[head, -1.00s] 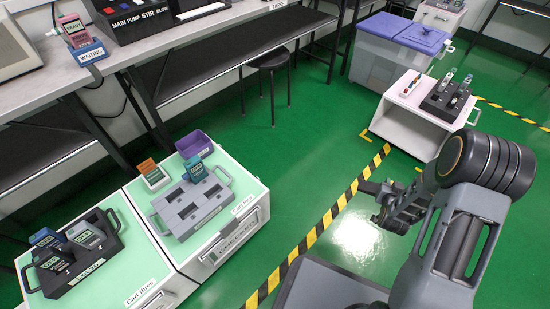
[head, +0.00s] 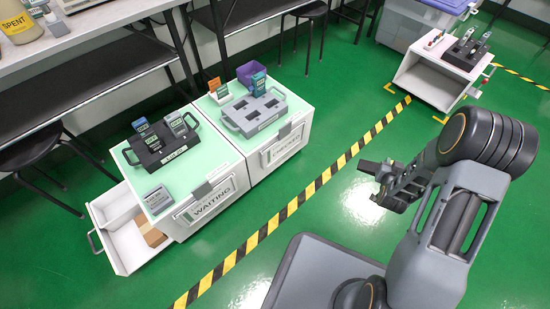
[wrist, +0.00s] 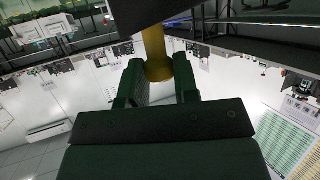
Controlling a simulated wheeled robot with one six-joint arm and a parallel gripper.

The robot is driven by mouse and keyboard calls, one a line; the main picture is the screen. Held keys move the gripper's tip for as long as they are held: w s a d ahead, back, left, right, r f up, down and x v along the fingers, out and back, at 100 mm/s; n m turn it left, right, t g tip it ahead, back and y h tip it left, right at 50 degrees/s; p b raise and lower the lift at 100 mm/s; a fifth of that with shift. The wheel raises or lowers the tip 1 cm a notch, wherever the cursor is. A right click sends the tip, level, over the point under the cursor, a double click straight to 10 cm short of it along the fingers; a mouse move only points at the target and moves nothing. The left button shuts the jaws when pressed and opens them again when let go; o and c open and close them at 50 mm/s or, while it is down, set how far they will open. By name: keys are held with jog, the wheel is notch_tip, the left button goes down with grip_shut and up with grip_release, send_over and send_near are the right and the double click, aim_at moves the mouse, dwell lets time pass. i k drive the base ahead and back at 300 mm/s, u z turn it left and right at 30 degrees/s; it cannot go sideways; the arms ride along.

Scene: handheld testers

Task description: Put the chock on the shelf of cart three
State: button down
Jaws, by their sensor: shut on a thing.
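My gripper (head: 372,170) is held out over the green floor, well to the right of the carts. In the wrist view its fingers are shut on a yellow post-like part (wrist: 155,50) with a dark block (wrist: 145,14) beyond it. This looks like the chock, though its full shape is hidden. The left cart (head: 185,215), labelled cart three in the earlier view, bears a black rack with testers and a grey device. Its front plate reads WAITING. A drawer (head: 115,255) stands open at its left side with a brown block (head: 154,237) inside.
A second cart (head: 285,148) with a grey rack adjoins it on the right. Yellow-black tape (head: 270,225) crosses the floor between me and the carts. A white cart (head: 430,85) stands back right. Stools (head: 45,150) and benches line the back.

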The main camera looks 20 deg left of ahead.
aim_at(133, 246)
jog(key=u, duration=4.05)
jog(key=i, duration=1.65)
